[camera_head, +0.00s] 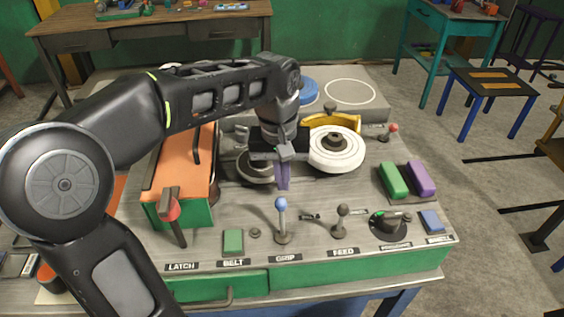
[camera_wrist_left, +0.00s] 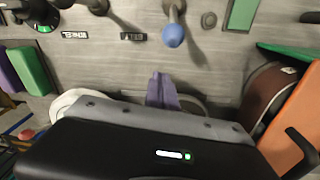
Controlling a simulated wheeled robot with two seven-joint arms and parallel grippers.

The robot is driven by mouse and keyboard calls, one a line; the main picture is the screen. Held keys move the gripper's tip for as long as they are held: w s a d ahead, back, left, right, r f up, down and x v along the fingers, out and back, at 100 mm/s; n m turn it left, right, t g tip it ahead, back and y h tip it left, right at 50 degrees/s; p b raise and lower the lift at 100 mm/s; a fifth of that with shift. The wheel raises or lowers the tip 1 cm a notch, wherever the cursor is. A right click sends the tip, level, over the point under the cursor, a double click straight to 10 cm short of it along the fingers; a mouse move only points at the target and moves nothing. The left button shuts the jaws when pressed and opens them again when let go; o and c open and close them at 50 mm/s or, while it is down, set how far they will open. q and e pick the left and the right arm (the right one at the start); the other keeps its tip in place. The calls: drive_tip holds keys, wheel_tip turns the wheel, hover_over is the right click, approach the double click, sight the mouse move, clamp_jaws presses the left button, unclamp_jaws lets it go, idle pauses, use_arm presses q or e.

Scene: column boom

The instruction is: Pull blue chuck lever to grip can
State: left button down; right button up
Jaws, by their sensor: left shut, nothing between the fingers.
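The blue-knobbed lever (camera_head: 281,204) stands upright at the GRIP label on the front of the machine's panel. In the left wrist view the blue knob (camera_wrist_left: 173,36) is near the top middle, apart from the fingers. My left gripper (camera_head: 284,186) points down over the panel, just behind the lever in the head view. Its purple fingers (camera_wrist_left: 162,90) are closed together and hold nothing. A round white wheel (camera_head: 336,158) sits right of the gripper, and a grey disc (camera_head: 256,170) is partly hidden behind it. I cannot make out a can. My right gripper is not in view.
The dark-knobbed FEED lever (camera_head: 341,220) stands right of the blue lever, with a green BELT button (camera_head: 233,241) to the left. A red-handled LATCH lever (camera_head: 172,212) and an orange-green housing (camera_head: 180,170) stand further left. Green and purple blocks (camera_head: 421,177) lie at right.

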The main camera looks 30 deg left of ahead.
sight(282, 219)
use_arm(q)
drive_tip(key=s, duration=0.1)
drive_tip(key=s+d+r, duration=0.1)
drive_tip(key=s, duration=0.1)
drive_tip(key=shift+s+d+r+p, duration=0.2)
drive_tip(key=shift+d+p, duration=0.15)
drive_tip(key=shift+p, duration=0.05)
drive_tip(key=shift+a, duration=0.1)
